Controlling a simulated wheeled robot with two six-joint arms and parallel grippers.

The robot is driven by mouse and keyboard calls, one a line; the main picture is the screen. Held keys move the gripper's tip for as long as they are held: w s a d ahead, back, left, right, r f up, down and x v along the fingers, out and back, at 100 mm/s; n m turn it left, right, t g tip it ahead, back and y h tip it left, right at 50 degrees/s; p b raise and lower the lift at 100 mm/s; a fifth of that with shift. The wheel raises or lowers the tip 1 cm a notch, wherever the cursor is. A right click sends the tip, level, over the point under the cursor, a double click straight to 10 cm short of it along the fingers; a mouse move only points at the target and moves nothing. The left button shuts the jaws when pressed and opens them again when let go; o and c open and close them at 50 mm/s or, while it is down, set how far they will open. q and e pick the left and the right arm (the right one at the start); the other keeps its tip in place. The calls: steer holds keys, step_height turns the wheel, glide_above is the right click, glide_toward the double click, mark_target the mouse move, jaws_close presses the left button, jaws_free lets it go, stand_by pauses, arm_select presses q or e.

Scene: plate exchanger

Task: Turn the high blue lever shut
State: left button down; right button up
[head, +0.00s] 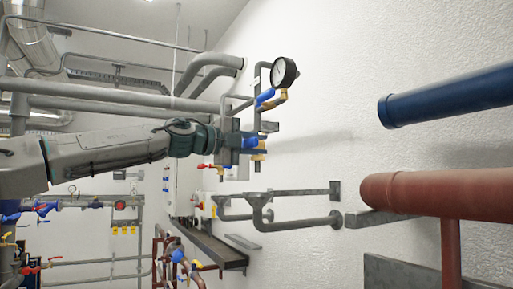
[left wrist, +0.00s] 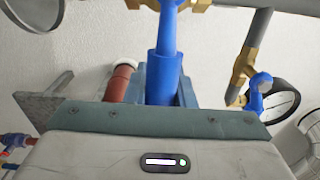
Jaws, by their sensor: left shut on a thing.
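My left gripper (head: 247,143) reaches in from the left and is shut on a blue lever (head: 254,143). In the left wrist view the lever (left wrist: 165,68) lies between the jaws and runs up to a brass valve (left wrist: 195,4) on a grey pipe. Brass also shows just below the jaws in the head view. A second blue lever (head: 265,97) sits higher, on a brass fitting under the round gauge, apart from the gripper. The jaws hide part of the held lever. My right gripper is not in view.
A round gauge (head: 284,72) stands above the gripper. Bare grey pipes (head: 290,224) on brackets lie below it. A thick blue pipe (head: 450,95) and a red pipe (head: 430,192) jut in at right. The white wall between is clear.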

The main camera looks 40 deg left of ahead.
arm_select(q)
steer(key=shift+a+r+n, duration=0.1)
steer(key=shift+r+n, duration=0.3)
steer(key=c, duration=1.2)
jaws_free()
steer(key=shift+f, duration=0.1)
steer(key=shift+s+f, duration=0.1)
steer(key=shift+s, duration=0.1)
steer(key=b+v, duration=0.6)
steer(key=v, duration=0.4)
steer(key=shift+s, duration=0.15)
